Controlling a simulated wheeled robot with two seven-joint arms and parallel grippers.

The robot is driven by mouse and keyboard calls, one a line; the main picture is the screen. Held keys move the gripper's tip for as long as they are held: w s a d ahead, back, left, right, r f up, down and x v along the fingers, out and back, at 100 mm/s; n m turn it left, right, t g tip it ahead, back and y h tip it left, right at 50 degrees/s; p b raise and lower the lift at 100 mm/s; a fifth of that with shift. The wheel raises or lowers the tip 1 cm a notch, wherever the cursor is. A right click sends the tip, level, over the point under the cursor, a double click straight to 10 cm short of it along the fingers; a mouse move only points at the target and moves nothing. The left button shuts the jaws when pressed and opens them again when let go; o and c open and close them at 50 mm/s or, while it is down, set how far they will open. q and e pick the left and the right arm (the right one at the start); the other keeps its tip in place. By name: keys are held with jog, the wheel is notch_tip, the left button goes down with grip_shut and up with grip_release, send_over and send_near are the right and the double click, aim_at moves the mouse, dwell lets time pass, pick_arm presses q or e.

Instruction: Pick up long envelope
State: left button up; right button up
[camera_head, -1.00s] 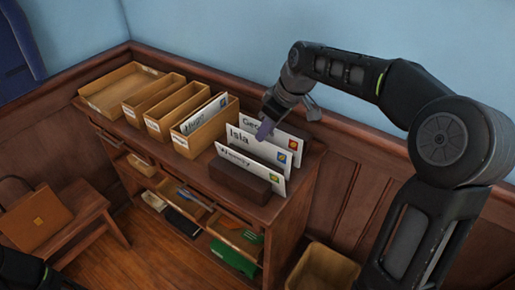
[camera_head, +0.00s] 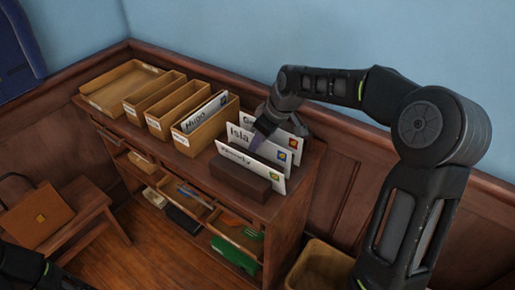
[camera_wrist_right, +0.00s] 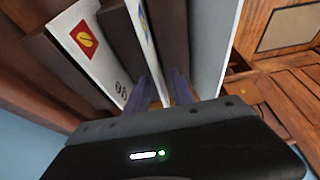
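Three white envelopes stand upright in a dark wooden holder (camera_head: 238,181) on the cabinet top: a front one (camera_head: 243,162) with a blurred name, a middle one marked Isla (camera_head: 237,134), and a rear one (camera_head: 298,129) partly hidden by my gripper. I cannot tell which is the long one. My right gripper (camera_head: 259,137) points down at the Isla envelope. In the right wrist view, its purple fingers (camera_wrist_right: 161,90) stand apart, either side of the edge-on middle envelope (camera_wrist_right: 149,45). The rear envelope (camera_wrist_right: 94,50), with a red stamp, is left of them.
A wooden box with a Hugo envelope (camera_head: 203,114) stands left of the holder, beside empty boxes (camera_head: 178,107) and a tray (camera_head: 122,86). Open drawers (camera_head: 235,234) hang below. A bin (camera_head: 322,266) stands at right, a bag (camera_head: 36,214) on a bench at left.

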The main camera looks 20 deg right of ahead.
jog(key=shift+x, duration=0.85)
grip_shut()
dwell(0.3)
